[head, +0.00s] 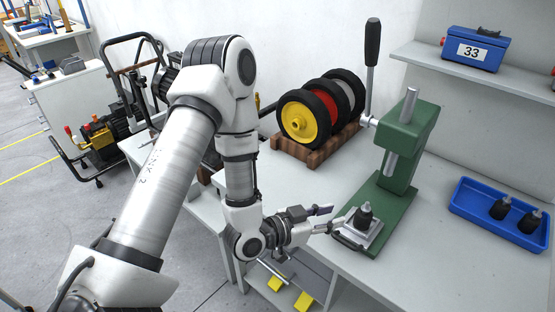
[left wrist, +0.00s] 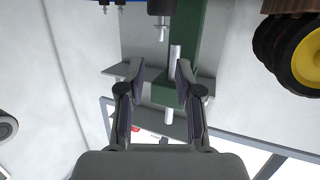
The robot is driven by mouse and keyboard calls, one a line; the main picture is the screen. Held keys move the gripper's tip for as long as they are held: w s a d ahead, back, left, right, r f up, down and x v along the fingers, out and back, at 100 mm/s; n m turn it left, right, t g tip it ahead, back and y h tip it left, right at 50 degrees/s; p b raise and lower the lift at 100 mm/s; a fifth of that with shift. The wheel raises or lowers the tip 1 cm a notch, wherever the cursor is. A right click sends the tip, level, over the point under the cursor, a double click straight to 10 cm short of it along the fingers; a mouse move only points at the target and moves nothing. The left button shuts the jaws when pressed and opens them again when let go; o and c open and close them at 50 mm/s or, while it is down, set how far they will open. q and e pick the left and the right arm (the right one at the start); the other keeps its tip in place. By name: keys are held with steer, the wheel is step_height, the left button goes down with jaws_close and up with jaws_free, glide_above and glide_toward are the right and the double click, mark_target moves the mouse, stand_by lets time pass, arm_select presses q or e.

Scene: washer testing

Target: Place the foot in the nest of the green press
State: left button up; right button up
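The green press (head: 402,150) stands on the grey bench, its lever up at the left. It also shows in the left wrist view (left wrist: 190,35). At its base is a grey metal nest (head: 352,240). A black foot (head: 365,214) with a short metal stud stands upright there, seemingly in the nest; its seat is hidden. The foot and stud show at the top of the left wrist view (left wrist: 160,8). My left gripper (head: 326,218) is open and empty, just left of the nest and apart from the foot; its fingers show spread in the wrist view (left wrist: 160,75). My right gripper is out of view.
A blue tray (head: 468,206) with two black feet (head: 500,208) lies on the bench at the right. Three wheels (head: 305,115) stand in a wooden rack behind the left arm. A blue box (head: 476,48) marked 33 is on the shelf. Bench space between press and tray is clear.

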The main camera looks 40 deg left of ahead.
arm_select(q)
steer(key=s+f+g, duration=0.1)
steer(key=f, duration=0.2)
steer(key=s+f+g+y, duration=0.1)
steer(key=s+f+g, duration=0.1)
steer(key=f, duration=0.2)
steer(key=s+f+n+g+y, duration=0.1)
steer(key=s+f, duration=0.1)
steer(key=f, duration=0.1)
steer(key=shift+d+f, duration=0.1)
steer(key=shift+f, duration=0.25)
steer(key=s+a+f+n+g+y, duration=0.1)
steer(key=s+f+n+g+y, duration=0.1)
steer(key=s+f+g, duration=0.3)
steer(key=s+a+f+n+g+y, duration=0.2)
steer(key=s+f+g, duration=0.3)
steer(key=s, duration=0.9)
step_height(320, 180, down, 3)
steer(key=shift+s, duration=0.2)
steer(key=shift+w, duration=0.1)
